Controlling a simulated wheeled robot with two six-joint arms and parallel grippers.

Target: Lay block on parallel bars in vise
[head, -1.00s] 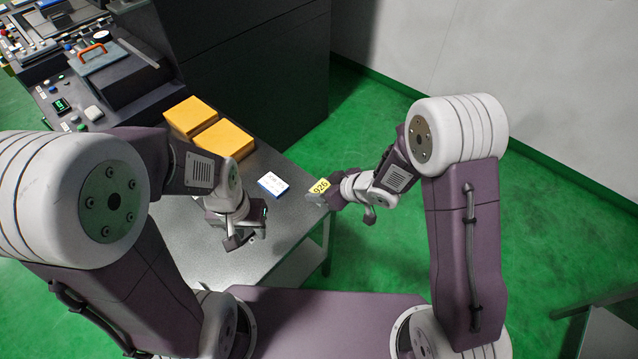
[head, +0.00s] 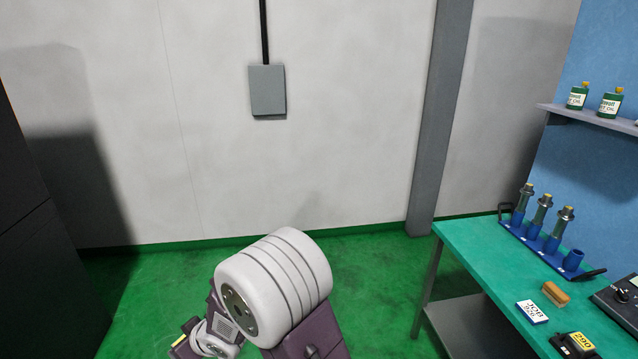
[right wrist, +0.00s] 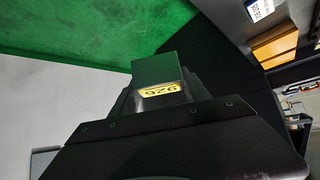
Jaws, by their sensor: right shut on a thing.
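The block (right wrist: 162,68) is a dark piece with a yellow label reading 926, seen upside down in the right wrist view. My right gripper (right wrist: 158,98) is shut on it and holds it out in front of the wrist, over the green floor in that view. In the head view, only part of my right gripper (head: 187,347) shows at the bottom edge, with a bit of yellow label by it. My left gripper is out of view. I cannot make out the vise or the parallel bars in either current view.
A green bench (head: 470,243) stands at the right with tool holders in a blue rack (head: 545,243), a brush (head: 556,293) and a dark item labelled 290 (head: 577,346). The right wrist view shows a yellow box (right wrist: 283,40) at its right. Open floor lies before the wall.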

